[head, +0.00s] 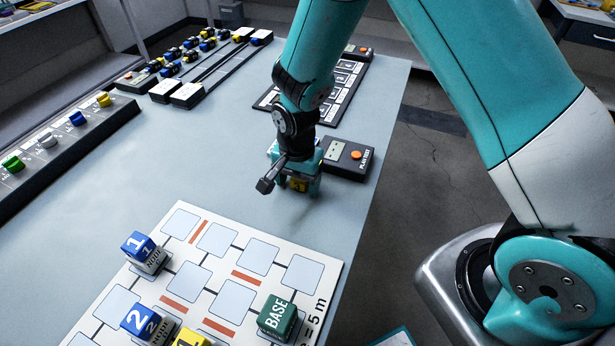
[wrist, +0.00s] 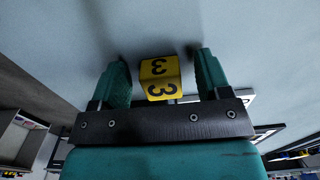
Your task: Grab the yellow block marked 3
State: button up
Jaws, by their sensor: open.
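The yellow block marked 3 (wrist: 160,77) sits between the two fingers of my gripper (wrist: 164,78) in the wrist view. A gap shows on each side of it, so the fingers are open around it. In the head view my gripper (head: 300,185) is low over the table, and the yellow block (head: 298,184) shows partly between the teal fingers. The rest of the block is hidden by the gripper there.
A white board (head: 330,270) in front carries blue blocks 1 (head: 138,246) and 2 (head: 141,319), a green BASE block (head: 277,317) and another yellow block (head: 190,339). Table left of my gripper is clear.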

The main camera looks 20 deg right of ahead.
jog(key=c, duration=1)
jog(key=shift+r, duration=0.15)
